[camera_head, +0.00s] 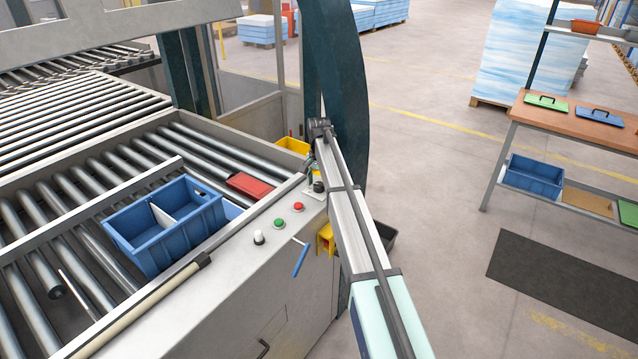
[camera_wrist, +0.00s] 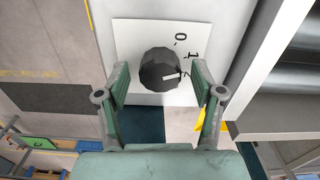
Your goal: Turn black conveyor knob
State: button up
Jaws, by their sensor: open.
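The black conveyor knob (camera_wrist: 158,66) is a faceted dial on a white plate (camera_wrist: 133,33) marked 0, 1 and a partly hidden figure, perhaps 2. Its white pointer line faces right, toward that hidden figure. My gripper (camera_wrist: 159,72) is open, with one green finger on each side of the knob. A gap shows on the left; I cannot tell whether the right finger touches. In the head view the knob (camera_head: 319,187) is at the far right end of the control panel (camera_head: 240,265), with my gripper (camera_head: 314,172) just above it, mostly hidden by my arm.
A red button (camera_head: 298,206), a green button (camera_head: 279,223) and a white knob (camera_head: 258,237) line the panel left of the black knob. A blue divided bin (camera_head: 150,240) and a red box (camera_head: 249,186) are on the rollers. A yellow bin (camera_head: 293,146) stands behind.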

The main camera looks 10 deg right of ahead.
jog(key=c, duration=1.1)
jog(key=shift+c, duration=0.2)
jog(key=n+b, duration=0.1)
jog(key=n, duration=0.1)
jog(key=shift+f+n+b, duration=0.15)
jog(key=shift+n+b, duration=0.2)
jog(key=shift+n, duration=0.05)
jog(key=n+b, duration=0.1)
jog(key=n, duration=0.3)
jog(key=shift+n+b, duration=0.3)
jog(key=shift+n, duration=0.4)
